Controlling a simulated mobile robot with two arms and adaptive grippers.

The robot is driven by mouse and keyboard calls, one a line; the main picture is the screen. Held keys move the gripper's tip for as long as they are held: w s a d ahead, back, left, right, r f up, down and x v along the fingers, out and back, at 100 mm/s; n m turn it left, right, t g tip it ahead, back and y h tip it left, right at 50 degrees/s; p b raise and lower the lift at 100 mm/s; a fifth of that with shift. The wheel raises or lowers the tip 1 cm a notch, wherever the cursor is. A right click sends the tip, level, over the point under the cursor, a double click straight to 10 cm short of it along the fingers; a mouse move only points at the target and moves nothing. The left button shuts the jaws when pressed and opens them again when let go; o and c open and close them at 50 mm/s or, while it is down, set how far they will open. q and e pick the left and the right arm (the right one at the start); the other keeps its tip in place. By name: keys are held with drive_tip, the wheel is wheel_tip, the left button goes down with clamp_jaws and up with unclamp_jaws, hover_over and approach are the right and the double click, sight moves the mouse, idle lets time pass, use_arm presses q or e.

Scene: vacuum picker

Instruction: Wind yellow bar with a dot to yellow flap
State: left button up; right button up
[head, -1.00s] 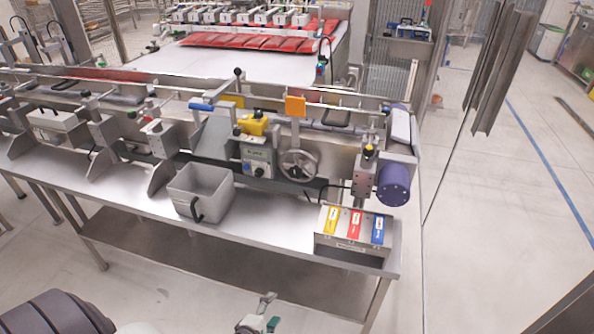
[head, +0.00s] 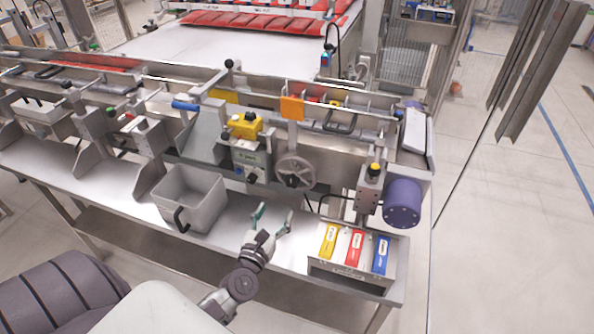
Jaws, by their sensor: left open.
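My left gripper (head: 272,222) is open and empty, with green-tipped fingers pointing up and away from me, in front of the handwheel and apart from it. The grey handwheel (head: 295,170) is on the front of the machine, below an orange flap (head: 292,107). A yellow flap (head: 222,96) shows behind the front rail, left of the orange one. A small yellow piece (head: 340,103) shows by a black handle to the right. No dot on a yellow bar can be made out. My right gripper is not in view.
A grey bin (head: 192,196) stands on the steel bench left of my gripper. A box with yellow, red and blue labels (head: 353,247) is to the right. A yellow switch housing (head: 245,126) and purple motor (head: 402,203) project from the machine.

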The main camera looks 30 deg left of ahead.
use_arm(q)
drive_tip(key=p, duration=0.1)
approach(291, 183)
drive_tip(key=w, duration=0.3)
drive_tip(key=x, duration=0.3)
drive_tip(key=shift+w+a+r, duration=0.15)
drive_tip(key=shift+w+a, duration=0.05)
drive_tip(key=shift+a, duration=0.25)
drive_tip(key=x, duration=0.3)
drive_tip(key=shift+w, duration=0.3)
drive_tip(key=shift+w+a, duration=0.15)
drive_tip(key=shift+w, duration=0.25)
drive_tip(key=shift+c, duration=1)
drive_tip(key=c, duration=0.9)
drive_tip(key=shift+c, duration=0.2)
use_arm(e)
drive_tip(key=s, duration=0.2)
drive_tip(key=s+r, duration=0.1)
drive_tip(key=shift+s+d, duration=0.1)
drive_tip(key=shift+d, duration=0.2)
